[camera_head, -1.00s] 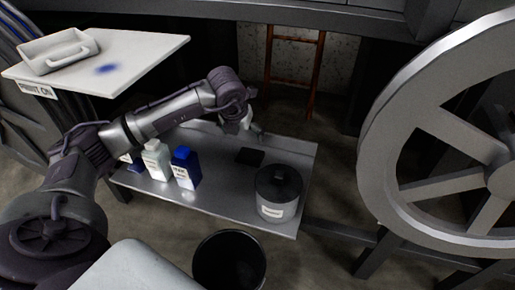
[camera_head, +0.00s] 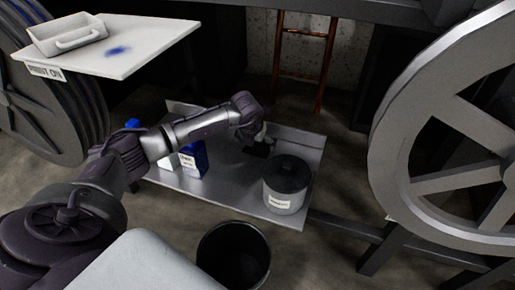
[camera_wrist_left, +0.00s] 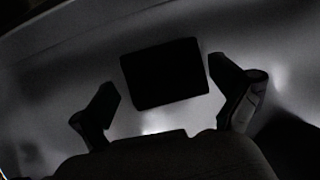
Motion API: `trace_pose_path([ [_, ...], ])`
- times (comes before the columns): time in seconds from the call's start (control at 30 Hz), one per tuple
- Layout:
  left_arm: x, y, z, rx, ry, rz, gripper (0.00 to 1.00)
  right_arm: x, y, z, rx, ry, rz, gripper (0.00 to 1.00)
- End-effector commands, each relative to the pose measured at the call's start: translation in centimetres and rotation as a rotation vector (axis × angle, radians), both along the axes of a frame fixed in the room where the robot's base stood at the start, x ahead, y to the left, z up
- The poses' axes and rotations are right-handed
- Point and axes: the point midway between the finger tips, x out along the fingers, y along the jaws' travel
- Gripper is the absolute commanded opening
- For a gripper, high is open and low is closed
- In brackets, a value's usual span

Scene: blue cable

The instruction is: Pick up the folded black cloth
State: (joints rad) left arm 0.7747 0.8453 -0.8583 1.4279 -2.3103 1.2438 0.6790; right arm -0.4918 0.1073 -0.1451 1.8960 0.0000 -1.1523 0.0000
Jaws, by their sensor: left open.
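The folded black cloth (camera_wrist_left: 165,74) is a dark, flat rectangle on the metal tray surface in the left wrist view. In the head view the cloth (camera_head: 257,151) is a small dark patch, partly hidden by my left gripper (camera_head: 262,138). In the left wrist view my left gripper (camera_wrist_left: 168,98) is open, one finger at the lower left of the cloth and one to its right. The cloth lies beyond and between the fingertips. I cannot tell if they touch it. My right gripper is not in view.
On the metal tray table (camera_head: 232,195), a lidded grey pot (camera_head: 286,184) stands at right, and a blue bottle (camera_head: 195,158) and a white bottle (camera_head: 168,160) stand at left under my arm. A black bucket (camera_head: 233,255) is in front. A large wheel (camera_head: 400,130) stands at right.

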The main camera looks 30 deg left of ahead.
Motion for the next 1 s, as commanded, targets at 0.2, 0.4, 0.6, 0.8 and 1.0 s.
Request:
trace_pose_path([
  [0.2,0.1,0.0,-0.3,0.0,-0.001,0.0,1.0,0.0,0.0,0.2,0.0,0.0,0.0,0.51],
  [0.4,0.1,0.0,-0.3,0.0,0.0,0.0,0.75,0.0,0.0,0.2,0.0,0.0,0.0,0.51],
  [0.6,0.1,0.0,-0.3,0.0,-0.001,0.0,0.64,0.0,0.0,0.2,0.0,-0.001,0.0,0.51],
  [0.8,0.2,0.0,0.1,0.0,-0.002,0.0,0.64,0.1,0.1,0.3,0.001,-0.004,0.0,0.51],
  [1.0,0.2,0.1,2.5,0.001,-0.006,0.0,0.64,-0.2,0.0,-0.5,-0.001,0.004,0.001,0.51],
])
